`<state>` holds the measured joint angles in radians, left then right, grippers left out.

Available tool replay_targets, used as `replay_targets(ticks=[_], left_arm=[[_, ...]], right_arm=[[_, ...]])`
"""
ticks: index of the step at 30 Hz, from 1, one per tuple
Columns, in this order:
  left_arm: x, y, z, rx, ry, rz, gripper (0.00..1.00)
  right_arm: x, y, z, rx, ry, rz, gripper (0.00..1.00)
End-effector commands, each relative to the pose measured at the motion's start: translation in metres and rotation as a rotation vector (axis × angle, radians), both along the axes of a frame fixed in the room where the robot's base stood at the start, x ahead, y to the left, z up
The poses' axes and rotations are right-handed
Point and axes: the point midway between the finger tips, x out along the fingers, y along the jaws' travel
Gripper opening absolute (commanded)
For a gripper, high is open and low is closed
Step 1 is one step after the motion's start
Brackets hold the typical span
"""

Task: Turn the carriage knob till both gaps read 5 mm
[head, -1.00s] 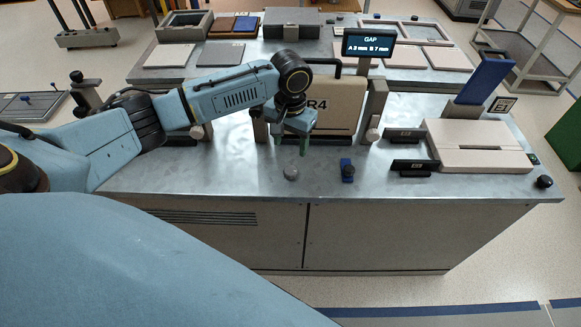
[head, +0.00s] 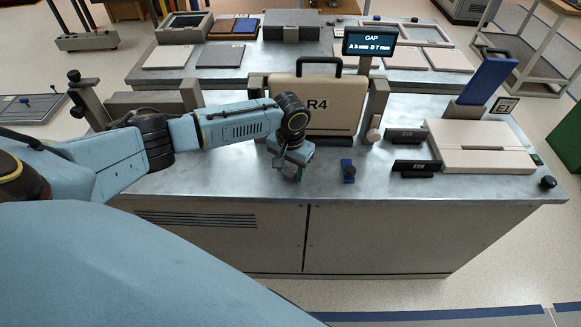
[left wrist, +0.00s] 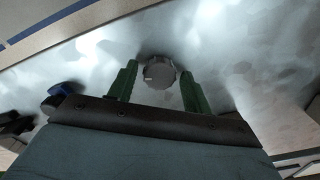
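The round grey knob (left wrist: 158,72) lies between the green fingertips of my left gripper (left wrist: 160,84) in the left wrist view. The fingers stand apart, with a visible space on each side of the knob. In the head view my left gripper (head: 291,174) points down over the bench top and hides most of the knob. The dark gap display (head: 369,43) appears to read A 3 mm and B 7 mm; the digits are small. A beige R4 case (head: 336,108) stands upright between two grey posts behind my gripper. My right gripper is not in view.
A small blue part with a dark knob (head: 348,172) sits right of my left gripper. Black labelled blocks (head: 408,135) and a pale slab (head: 470,135) lie further right. A second bench with trays and panels is behind. The front strip of the bench (head: 430,188) is clear.

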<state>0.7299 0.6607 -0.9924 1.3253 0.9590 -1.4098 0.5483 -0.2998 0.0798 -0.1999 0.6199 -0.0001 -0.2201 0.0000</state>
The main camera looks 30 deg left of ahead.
Motion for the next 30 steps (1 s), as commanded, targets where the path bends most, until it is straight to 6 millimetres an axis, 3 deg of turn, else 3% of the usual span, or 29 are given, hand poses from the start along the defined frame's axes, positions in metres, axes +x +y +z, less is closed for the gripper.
replay_targets(ticks=[1, 8, 20, 30], left_arm=[[0.0, 0.0, 0.0, 0.0, 0.0, 0.0, 0.42], [0.0, 0.0, 0.0, 0.0, 0.0, 0.0, 0.12], [0.0, -0.001, 0.002, -0.001, 0.001, -0.078, 0.12], [0.0, -0.001, 0.003, -0.002, 0.001, -0.343, 0.12]], right_arm=[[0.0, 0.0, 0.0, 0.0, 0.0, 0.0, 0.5], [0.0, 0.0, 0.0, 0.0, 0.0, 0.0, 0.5], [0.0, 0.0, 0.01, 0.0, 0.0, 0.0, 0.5], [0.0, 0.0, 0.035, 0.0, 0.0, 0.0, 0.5]])
